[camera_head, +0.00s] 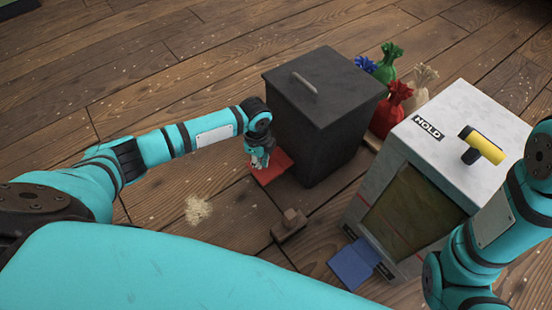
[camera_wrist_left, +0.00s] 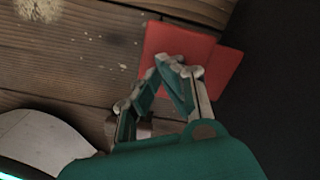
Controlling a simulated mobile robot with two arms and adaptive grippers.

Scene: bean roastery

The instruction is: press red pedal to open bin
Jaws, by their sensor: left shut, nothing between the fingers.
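The black bin (camera_head: 310,125) stands on the floor near the middle of the head view. Its lid (camera_head: 325,82), with a grey handle on top, is down. The flat red pedal (camera_head: 275,170) sticks out low at the bin's front left. My left gripper (camera_head: 259,161) points down over the pedal's left part, shut and empty. In the left wrist view the gripper (camera_wrist_left: 162,82) overlaps the red pedal (camera_wrist_left: 178,42); I cannot tell whether the fingertips touch it. My right gripper is out of view; only part of that arm shows.
A white cabinet (camera_head: 455,115) marked HOLD, with a yellow-handled knob and a blue pedal (camera_head: 352,264), stands to the right. Several tied sacks (camera_head: 392,108) sit behind. A small brown block (camera_head: 290,224) lies on the floor. The floor at left is clear apart from crumbs.

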